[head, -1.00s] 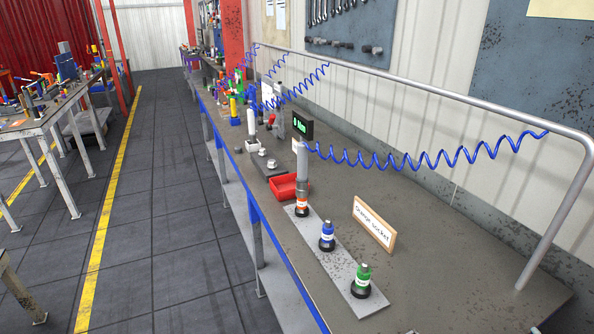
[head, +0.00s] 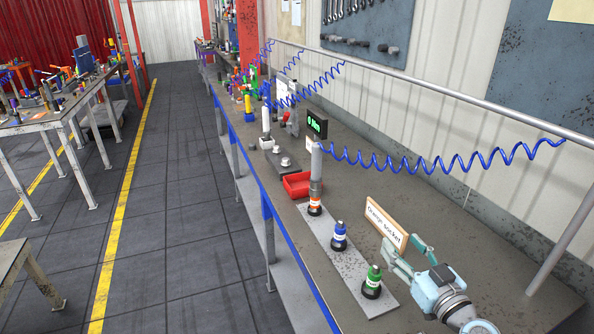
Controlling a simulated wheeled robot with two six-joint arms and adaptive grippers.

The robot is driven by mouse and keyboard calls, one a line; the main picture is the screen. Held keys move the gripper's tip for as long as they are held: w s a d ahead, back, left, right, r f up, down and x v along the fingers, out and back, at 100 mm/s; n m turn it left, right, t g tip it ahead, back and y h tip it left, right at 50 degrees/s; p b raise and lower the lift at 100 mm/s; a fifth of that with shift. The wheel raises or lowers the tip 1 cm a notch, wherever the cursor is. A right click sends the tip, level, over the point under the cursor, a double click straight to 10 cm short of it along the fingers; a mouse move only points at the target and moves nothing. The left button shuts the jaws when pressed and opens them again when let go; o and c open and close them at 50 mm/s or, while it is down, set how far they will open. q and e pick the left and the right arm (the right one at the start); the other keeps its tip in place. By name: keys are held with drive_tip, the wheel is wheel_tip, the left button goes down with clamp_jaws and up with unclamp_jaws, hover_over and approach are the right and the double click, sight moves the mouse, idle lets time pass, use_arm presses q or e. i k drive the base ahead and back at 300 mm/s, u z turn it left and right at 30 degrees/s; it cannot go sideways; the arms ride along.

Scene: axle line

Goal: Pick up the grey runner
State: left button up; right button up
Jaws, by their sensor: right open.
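The grey runner (head: 317,164) is a light grey upright cylinder on a blue coiled hose. It stands over the orange socket (head: 315,207) at the far end of a pale strip. My right gripper (head: 399,252) comes in at the bottom right, open and empty, apart from the runner. It is beside the sign (head: 386,222) reading "Orange socket"; whether it touches the sign I cannot tell. My left gripper is not in view.
The pale strip (head: 351,261) also holds a blue socket (head: 339,237) and a green socket (head: 372,282). A red bin (head: 296,185) is just behind the runner. Other hanging tools stand farther along the bench. A silver rail (head: 490,105) runs along the right.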

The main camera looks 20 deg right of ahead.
sight(314, 187)
drive_tip(key=i, duration=1)
